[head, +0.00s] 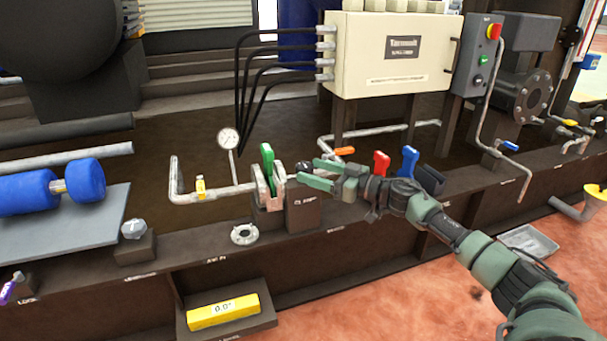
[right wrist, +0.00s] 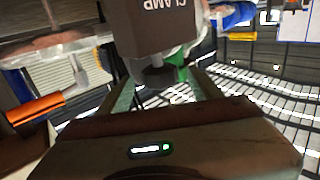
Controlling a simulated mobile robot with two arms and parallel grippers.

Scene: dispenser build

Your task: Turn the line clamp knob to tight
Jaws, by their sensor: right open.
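The line clamp knob (head: 304,167) is a small dark knob on top of a dark block (head: 303,214) beside the pipe clamp. In the right wrist view the block (right wrist: 158,28) reads CLAMP upside down, and the knob (right wrist: 158,76) sticks out from it. My right gripper (head: 307,171) is open, with its green fingers reaching in from the right on either side of the knob. In the right wrist view the knob lies between the spread fingers (right wrist: 163,95), with gaps to both. The knob's marking cannot be read. My left gripper is out of view.
A green lever (head: 267,160) and grey clamp plates (head: 270,185) stand just left of the knob. A pressure gauge (head: 229,139) rises behind. Red (head: 381,163) and blue (head: 410,160) handles stand to the right, close behind my right arm. A cream cabinet (head: 391,50) stands above.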

